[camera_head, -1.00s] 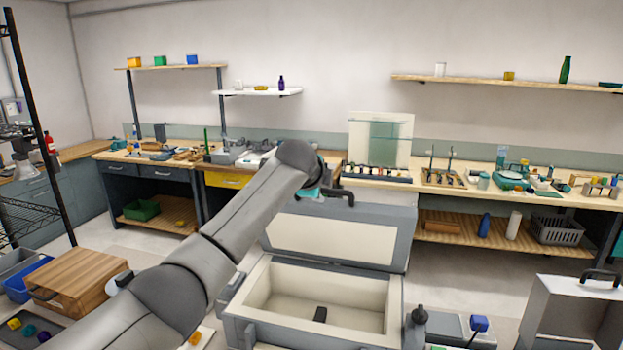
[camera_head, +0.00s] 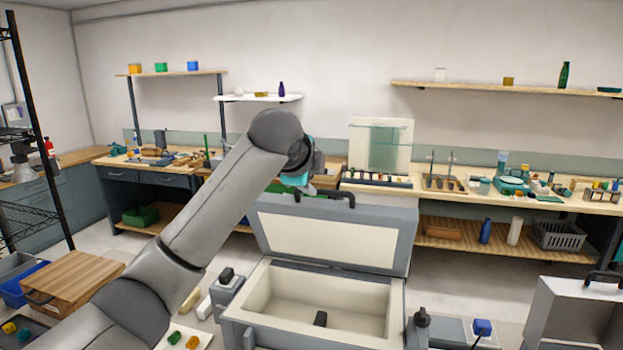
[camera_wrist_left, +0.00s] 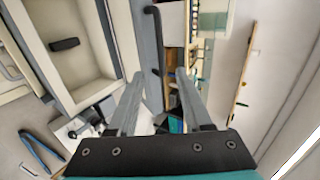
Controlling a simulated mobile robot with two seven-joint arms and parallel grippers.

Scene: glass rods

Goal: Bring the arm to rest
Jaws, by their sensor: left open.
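My left arm (camera_head: 225,195) reaches up from the lower left in the head view, its elbow and wrist above the open case. The open case (camera_head: 232,318) stands below and in front, with a raised lid (camera_head: 325,242) and a small dark block (camera_head: 320,318) inside. My right gripper is not in view.
A wooden box (camera_head: 75,280) stands at the left. A small white tray (camera_head: 178,347) with coloured pieces lies beside my arm. A grey case (camera_head: 570,310) stands at the right. Benches with lab items line the back wall. The air above the open case is clear.

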